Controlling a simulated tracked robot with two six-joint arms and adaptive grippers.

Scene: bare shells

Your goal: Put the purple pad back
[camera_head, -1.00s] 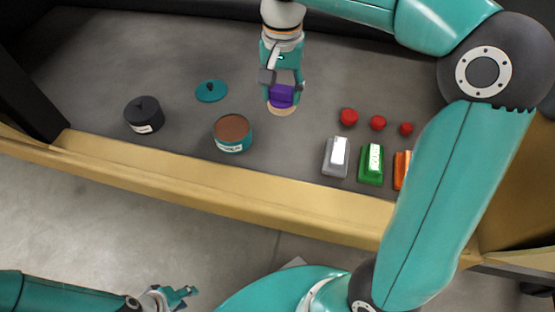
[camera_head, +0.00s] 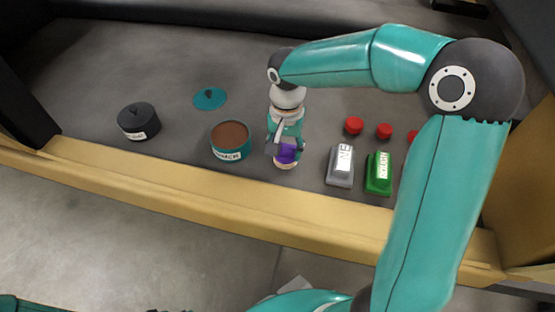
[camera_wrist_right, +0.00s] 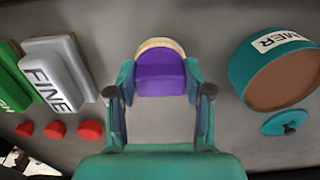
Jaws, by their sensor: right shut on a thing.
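The purple pad (camera_head: 287,152) is between the fingers of my right gripper (camera_head: 286,150), which is shut on it, over the grey surface near its front edge. In the right wrist view the purple pad (camera_wrist_right: 160,75) shows with a rounded cream edge (camera_wrist_right: 160,44) on its far side, and the fingers of my right gripper (camera_wrist_right: 160,88) are at its two sides. I cannot tell whether the pad touches the surface. Only a dark sliver of my left gripper (camera_head: 165,310) shows at the bottom edge.
Left of the pad are an open teal tub (camera_head: 231,146) with brown inside, a teal lid (camera_head: 210,98) and a dark lidded pot (camera_head: 139,120). Right are a grey block (camera_head: 340,168) labelled FINE, a green block (camera_head: 379,174) and red knobs (camera_head: 354,125). A yellow ledge (camera_head: 180,185) runs along the front.

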